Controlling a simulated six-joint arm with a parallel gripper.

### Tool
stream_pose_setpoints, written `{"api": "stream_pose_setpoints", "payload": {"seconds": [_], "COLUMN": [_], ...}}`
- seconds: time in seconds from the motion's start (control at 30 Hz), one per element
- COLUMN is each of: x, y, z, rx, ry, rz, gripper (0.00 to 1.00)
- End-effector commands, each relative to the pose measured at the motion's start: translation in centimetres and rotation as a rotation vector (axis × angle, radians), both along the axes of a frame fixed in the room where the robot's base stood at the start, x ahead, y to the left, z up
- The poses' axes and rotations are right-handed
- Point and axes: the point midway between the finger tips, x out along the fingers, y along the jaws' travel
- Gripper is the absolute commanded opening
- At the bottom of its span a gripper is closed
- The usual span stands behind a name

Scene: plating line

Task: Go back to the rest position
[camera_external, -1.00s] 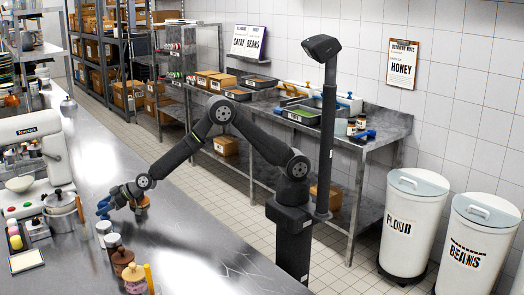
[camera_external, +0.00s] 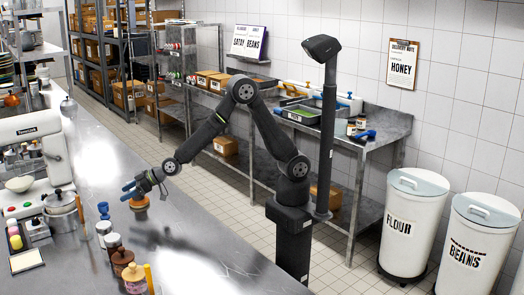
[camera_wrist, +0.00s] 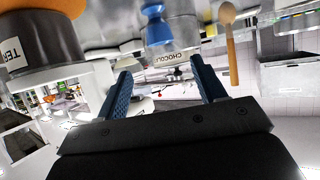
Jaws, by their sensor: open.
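My gripper (camera_external: 130,191) is above the steel counter (camera_external: 180,255), its blue fingers spread and pointing left. In the wrist view the fingers (camera_wrist: 165,88) are apart with nothing held between them. An orange-topped container (camera_external: 139,204) stands on the counter close by my gripper. In the wrist view it is large at the upper left, dark-sided with a partly cut-off label. A small blue-topped item (camera_external: 103,211) stands left of the gripper, apart from it. A blue object (camera_wrist: 155,22) also shows in the wrist view, beyond the fingertips, by a jar labelled CHOCO.
Jars (camera_external: 122,262) and a pot (camera_external: 60,205) crowd the counter's left and front. A mixer (camera_external: 35,150) stands behind them. The counter right of my gripper is clear. A post (camera_external: 327,130) rises near my base. A side bench (camera_external: 365,140) and bins (camera_external: 405,225) stand beyond.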

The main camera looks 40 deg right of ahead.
Motion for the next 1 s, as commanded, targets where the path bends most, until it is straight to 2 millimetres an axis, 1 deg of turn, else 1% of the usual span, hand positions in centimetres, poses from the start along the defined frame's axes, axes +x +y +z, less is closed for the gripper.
{"api": "stream_pose_setpoints", "payload": {"seconds": [0.33,0.47,0.67,1.0], "x": [-0.1,0.1,1.0,3.1], "y": [-0.1,0.3,2.2,6.6], "z": [0.1,-0.2,-1.2,-3.6], "rx": [0.0,-0.001,0.0,0.0], "ry": [0.0,0.0,0.001,0.001], "rz": [0.0,0.0,0.0,0.0], "gripper": [0.64,0.64,0.64,0.64]}}
